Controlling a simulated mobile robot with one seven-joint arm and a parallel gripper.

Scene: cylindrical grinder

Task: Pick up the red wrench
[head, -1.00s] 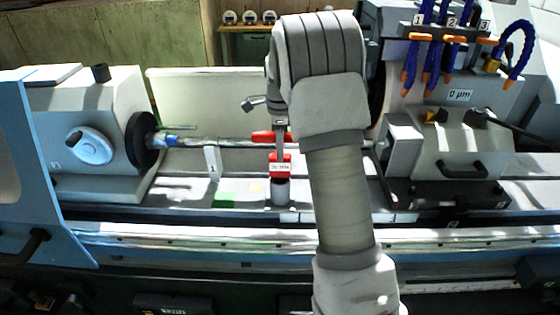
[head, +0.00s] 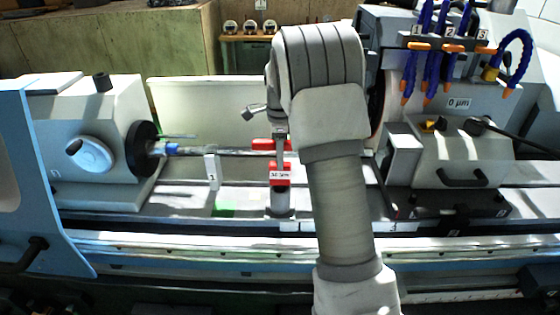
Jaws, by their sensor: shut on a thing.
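The red wrench (head: 264,145) shows as a short red bar in the head view, just left of my wrist and level with the shaft. A red block with a small white label (head: 280,175) sits just below it, above a grey cylinder (head: 282,201); I cannot tell whether it is part of the wrench. My gripper (head: 280,148) points down from the wrist, shut at the red bar. The fingertips are small, and my arm hides the area to their right.
A shaft (head: 230,153) runs from the black disc (head: 141,149) of the left unit toward the right unit (head: 462,155). Blue hoses (head: 516,57) hang at upper right. A blue panel (head: 60,195) stands at left.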

